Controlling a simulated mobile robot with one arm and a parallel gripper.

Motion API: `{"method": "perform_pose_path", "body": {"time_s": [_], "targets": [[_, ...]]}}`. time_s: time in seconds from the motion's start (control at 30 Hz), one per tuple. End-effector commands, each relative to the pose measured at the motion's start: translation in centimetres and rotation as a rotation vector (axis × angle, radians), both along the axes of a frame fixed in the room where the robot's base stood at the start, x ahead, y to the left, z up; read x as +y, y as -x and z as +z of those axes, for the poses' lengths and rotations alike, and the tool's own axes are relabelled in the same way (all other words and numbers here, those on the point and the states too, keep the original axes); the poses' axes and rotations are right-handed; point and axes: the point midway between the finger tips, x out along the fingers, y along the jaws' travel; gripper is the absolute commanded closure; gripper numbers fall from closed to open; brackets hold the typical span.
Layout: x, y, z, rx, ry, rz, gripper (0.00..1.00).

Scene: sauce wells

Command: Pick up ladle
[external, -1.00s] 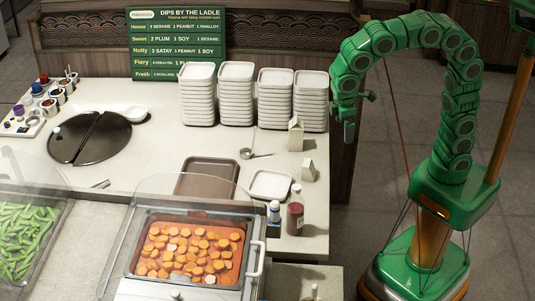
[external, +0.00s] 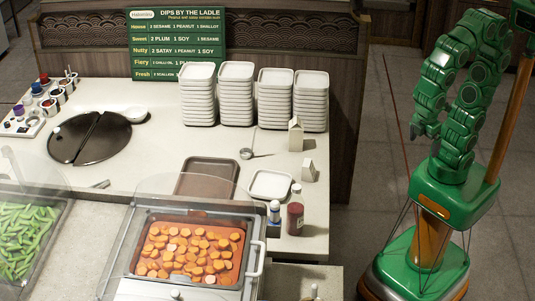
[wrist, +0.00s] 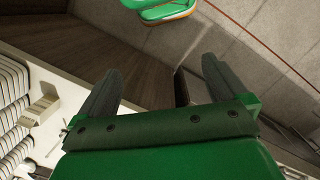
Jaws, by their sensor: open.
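A small metal ladle (external: 246,154) lies on the pale counter (external: 145,150), its thin handle pointing toward the back, in front of the plate stacks. My gripper (external: 417,131) is off the counter's right side, above the floor and well apart from the ladle. In the wrist view my gripper (wrist: 160,68) shows its two dark fingers spread, with nothing between them. I cannot make out the ladle clearly in the wrist view.
Stacks of white plates (external: 236,95) stand at the back of the counter. Cartons (external: 295,135), a white tray (external: 270,184), a brown tray (external: 207,178) and a dark red bottle (external: 295,215) surround the ladle. A glass guard (external: 185,190) stands in front.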

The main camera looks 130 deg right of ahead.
Motion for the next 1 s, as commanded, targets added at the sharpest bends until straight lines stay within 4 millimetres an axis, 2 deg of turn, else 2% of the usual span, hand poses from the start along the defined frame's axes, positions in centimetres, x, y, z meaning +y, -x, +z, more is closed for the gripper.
{"method": "perform_pose_path", "body": {"time_s": [0.1,0.2,0.5,0.67,0.93,1.0], "targets": [[1.3,2.0,-0.3,-0.008,-0.013,0.054,0.00],[1.9,3.1,-0.6,-0.008,-0.020,0.083,0.00],[2.4,3.9,-0.7,-0.012,-0.027,0.104,0.02],[2.4,3.9,-0.7,-0.011,-0.027,0.103,0.24],[2.4,3.8,-0.7,-0.011,-0.028,0.103,0.65],[2.4,3.9,-0.7,-0.011,-0.028,0.103,0.65]]}}
